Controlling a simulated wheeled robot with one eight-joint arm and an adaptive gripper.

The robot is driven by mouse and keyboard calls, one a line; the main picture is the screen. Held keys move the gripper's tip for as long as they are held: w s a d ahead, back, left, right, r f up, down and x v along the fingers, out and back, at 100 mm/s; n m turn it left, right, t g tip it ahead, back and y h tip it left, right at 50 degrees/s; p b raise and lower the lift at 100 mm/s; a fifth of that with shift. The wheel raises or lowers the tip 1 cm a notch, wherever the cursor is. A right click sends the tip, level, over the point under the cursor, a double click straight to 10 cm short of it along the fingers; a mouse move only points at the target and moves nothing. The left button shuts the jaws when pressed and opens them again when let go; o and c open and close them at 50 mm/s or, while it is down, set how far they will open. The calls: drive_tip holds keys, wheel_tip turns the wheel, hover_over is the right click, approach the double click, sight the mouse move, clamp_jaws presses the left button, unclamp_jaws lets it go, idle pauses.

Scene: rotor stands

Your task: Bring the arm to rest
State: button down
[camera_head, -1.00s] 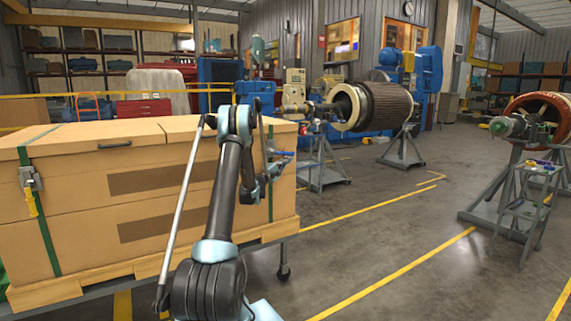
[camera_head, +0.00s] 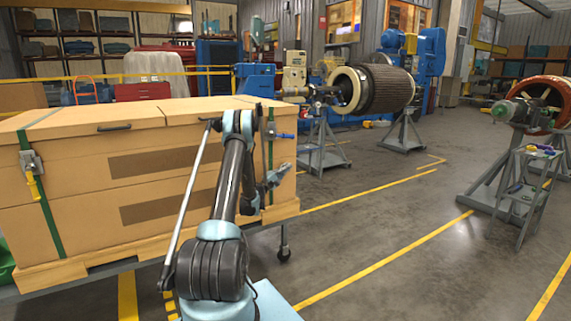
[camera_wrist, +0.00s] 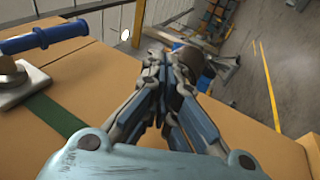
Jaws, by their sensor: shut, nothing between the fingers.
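My arm rises in front of the large tan crate (camera_head: 80,225) in the head view and bends over at its elbow. My gripper (camera_head: 281,174) hangs beside the upper arm, near the crate's right end. In the wrist view my gripper (camera_wrist: 172,58) has its fingers drawn together, with nothing between them. The crate top (camera_wrist: 80,75) lies below and beside it in that view. I cannot tell the exact gap between gripper and crate.
A blue-handled latch (camera_wrist: 45,38) sits on the crate's green strap. A large rotor (camera_head: 385,90) rests on grey stands behind. A small tool stand (camera_head: 525,195) is at right. The floor (camera_head: 400,245) with yellow lines is open to the right of the crate.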

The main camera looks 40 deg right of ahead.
drive_tip(key=shift+f, duration=0.35)
drive_tip(key=shift+r, duration=0.1)
idle(0.3)
drive_tip(key=s+a+r+m+g+y, duration=0.1)
drive_tip(key=s+a+r+m+y, duration=0.2)
drive_tip(key=a+r, duration=0.85)
drive_tip(key=s+a+r+m+y, duration=0.1)
drive_tip(key=s+a+r+y, duration=0.25)
drive_tip(key=a, duration=0.35)
drive_tip(key=s+a+r+m+y, duration=0.1)
drive_tip(key=s+a+r+y, duration=0.2)
drive_tip(key=a, duration=0.4)
drive_tip(key=s+a+f+n+y, duration=0.1)
drive_tip(key=s+a+f+y, duration=0.3)
drive_tip(key=s+a, duration=0.7)
drive_tip(key=s+a+f+y, duration=0.4)
drive_tip(key=s+a+f, duration=0.2)
drive_tip(key=s+a, duration=0.5)
drive_tip(key=s+a+f+n+y, duration=0.1)
drive_tip(key=s+a+f+y, duration=0.4)
drive_tip(key=s+a, duration=0.7)
drive_tip(key=a, duration=0.4)
drive_tip(key=shift+f+n, duration=0.15)
drive_tip(key=shift+n, duration=0.15)
drive_tip(key=shift+s+d, duration=0.1)
